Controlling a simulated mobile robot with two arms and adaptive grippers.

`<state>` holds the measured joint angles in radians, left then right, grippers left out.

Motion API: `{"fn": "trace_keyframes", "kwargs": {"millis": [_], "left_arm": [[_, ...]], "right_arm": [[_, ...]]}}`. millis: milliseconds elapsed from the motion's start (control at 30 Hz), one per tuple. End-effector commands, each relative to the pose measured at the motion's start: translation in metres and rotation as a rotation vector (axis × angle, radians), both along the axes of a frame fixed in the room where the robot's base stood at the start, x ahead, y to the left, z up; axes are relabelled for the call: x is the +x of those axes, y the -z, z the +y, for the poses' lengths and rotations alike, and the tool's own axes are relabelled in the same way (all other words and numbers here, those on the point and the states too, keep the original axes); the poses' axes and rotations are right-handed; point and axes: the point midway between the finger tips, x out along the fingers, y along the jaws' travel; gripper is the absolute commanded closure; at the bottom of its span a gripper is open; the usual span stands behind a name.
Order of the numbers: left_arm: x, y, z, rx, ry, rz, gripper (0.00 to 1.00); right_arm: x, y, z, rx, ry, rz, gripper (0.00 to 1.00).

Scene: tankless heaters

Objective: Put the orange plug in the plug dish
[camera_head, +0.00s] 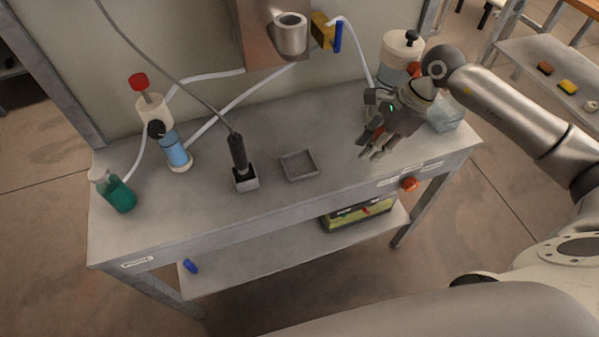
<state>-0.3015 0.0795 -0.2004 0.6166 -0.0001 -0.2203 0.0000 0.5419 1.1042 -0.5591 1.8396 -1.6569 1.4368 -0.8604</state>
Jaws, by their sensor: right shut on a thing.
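The plug dish (299,165) is a small, empty, square grey tray in the middle of the bench top. My right gripper (371,152) is over the right part of the bench, to the right of the dish, with its fingers pointing down. It is shut on the orange plug (376,131), of which only a small orange-red patch shows between the fingers. The rest of the plug is hidden by the fingers. My left gripper is not in view.
A black-handled tool stands in a small holder (246,182) left of the dish. A blue cylinder (175,150) and a green bottle (118,194) stand farther left. A white canister (396,58) is behind my gripper. An orange round part (409,184) is at the bench's front edge.

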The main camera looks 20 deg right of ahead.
Motion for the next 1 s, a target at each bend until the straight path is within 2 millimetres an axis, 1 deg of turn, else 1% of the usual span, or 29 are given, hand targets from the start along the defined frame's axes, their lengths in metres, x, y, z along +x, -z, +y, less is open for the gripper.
{"fn": "trace_keyframes", "kwargs": {"millis": [67, 167, 267, 333, 700, 833, 1000], "left_arm": [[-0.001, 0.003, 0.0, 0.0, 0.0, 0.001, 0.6], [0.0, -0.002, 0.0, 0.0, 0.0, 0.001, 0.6], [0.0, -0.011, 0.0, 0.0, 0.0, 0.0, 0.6], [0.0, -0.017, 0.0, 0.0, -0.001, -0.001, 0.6], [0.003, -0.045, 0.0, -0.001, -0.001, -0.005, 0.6], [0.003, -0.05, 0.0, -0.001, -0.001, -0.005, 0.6], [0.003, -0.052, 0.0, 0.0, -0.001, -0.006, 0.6]], "right_arm": [[0.005, -0.003, -0.003, 0.001, 0.004, 0.0, 1.0], [0.009, -0.007, 0.005, 0.004, 0.001, 0.001, 1.0], [0.013, -0.009, 0.027, 0.005, -0.001, 0.001, 1.0], [0.018, -0.01, 0.044, 0.007, -0.001, 0.001, 1.0], [0.039, -0.009, 0.13, 0.005, 0.002, 0.003, 1.0], [0.044, -0.007, 0.15, 0.003, 0.002, 0.002, 1.0], [0.048, -0.005, 0.161, 0.0, 0.006, 0.003, 1.0]]}}
